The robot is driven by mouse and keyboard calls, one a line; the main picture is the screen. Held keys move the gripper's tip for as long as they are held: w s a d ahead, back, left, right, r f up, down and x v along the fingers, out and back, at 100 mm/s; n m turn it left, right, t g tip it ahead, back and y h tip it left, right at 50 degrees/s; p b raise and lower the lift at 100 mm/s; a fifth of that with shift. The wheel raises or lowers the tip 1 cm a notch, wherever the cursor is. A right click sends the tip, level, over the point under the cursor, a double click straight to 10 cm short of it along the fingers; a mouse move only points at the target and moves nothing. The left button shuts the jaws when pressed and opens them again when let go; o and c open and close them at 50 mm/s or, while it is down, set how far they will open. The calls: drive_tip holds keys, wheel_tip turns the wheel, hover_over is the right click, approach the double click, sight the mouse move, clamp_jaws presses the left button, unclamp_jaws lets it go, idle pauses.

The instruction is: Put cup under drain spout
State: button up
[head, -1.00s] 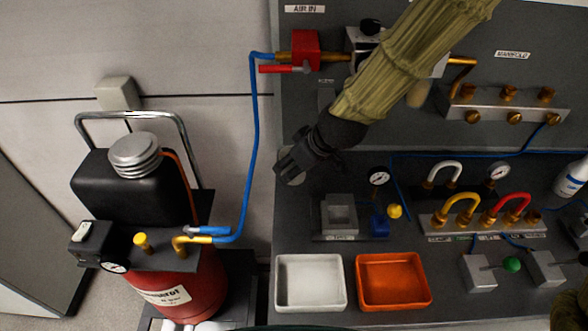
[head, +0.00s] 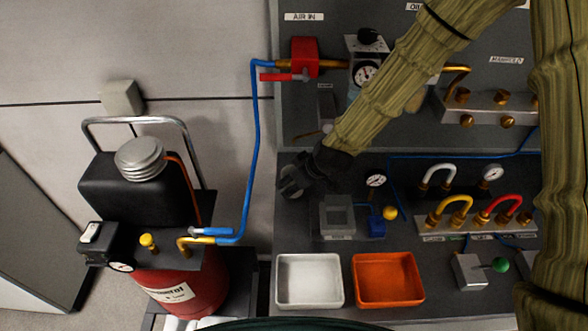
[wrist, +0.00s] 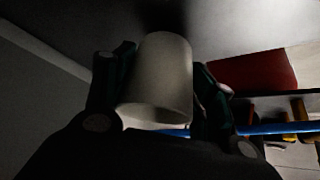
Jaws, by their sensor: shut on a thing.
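My gripper (head: 293,182) is shut on a pale, whitish cup (wrist: 158,80). The wrist view shows the cup between the two dark fingers, somewhat tilted. In the head view the gripper is at the left edge of the dark bench, left of the grey square holder (head: 337,215) and below the red valve (head: 304,58). The cup is mostly hidden by the fingers there. A thin brass tube (head: 308,133) shows on the panel above the gripper; I cannot tell for sure that it is the drain spout. The cup is apart from it.
A white tray (head: 310,304) and an orange tray (head: 388,303) sit along the bench front. A blue hose (head: 254,150) hangs left of the gripper, running to a red tank (head: 185,285). A gauge unit (head: 366,75) and a brass-fitted manifold (head: 485,108) are on the panel.

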drive_tip(key=shift+w+f+p, duration=0.15)
drive_tip(key=shift+w+p, duration=0.45)
drive_tip(key=shift+w, duration=0.5)
drive_tip(key=shift+w+f+p, duration=0.1)
drive_tip(key=shift+w+p, duration=0.45)
drive_tip(key=shift+w, duration=0.55)
drive_tip(key=shift+f, duration=0.35)
drive_tip(key=shift+f, duration=0.2)
drive_tip(key=o, duration=0.9)
drive_tip(key=shift+o, duration=0.2)
drive_tip(key=shift+r, duration=0.1)
drive_tip(key=shift+r, duration=0.15)
drive_tip(key=b+v, duration=0.3)
drive_tip(key=v, duration=0.9)
